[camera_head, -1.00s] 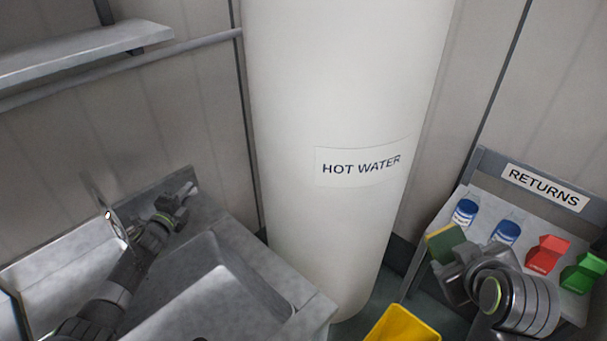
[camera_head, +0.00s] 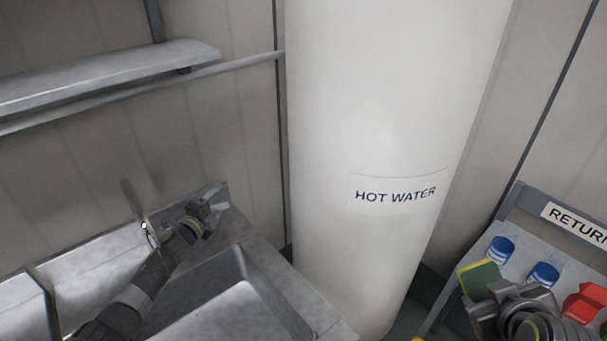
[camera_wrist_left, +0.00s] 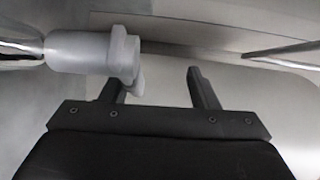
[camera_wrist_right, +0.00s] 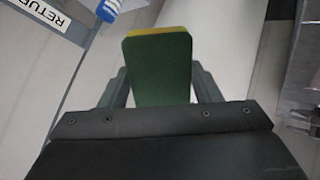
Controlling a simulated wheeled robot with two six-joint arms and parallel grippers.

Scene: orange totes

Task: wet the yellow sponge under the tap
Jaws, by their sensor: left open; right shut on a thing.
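The sponge (camera_head: 480,281) is green with a yellow layer. My right gripper (camera_head: 508,296) is shut on it near the returns shelf. In the right wrist view the sponge (camera_wrist_right: 158,72) stands upright between the fingers, mostly its green face showing. My left gripper (camera_head: 210,203) is open at the back of the steel sink (camera_head: 245,300). In the left wrist view a pale grey cylindrical fitting (camera_wrist_left: 95,55) on a shiny pipe, likely part of the tap, lies by the left finger; contact is unclear. A curved shiny spout (camera_head: 150,236) shows beside my left arm.
A white hot water cylinder (camera_head: 385,120) stands between the sink and the returns shelf. The shelf carries blue-and-white containers (camera_head: 543,275) and a red item (camera_head: 582,303). A metal wall shelf (camera_head: 110,75) hangs above the sink. The sink basin looks empty.

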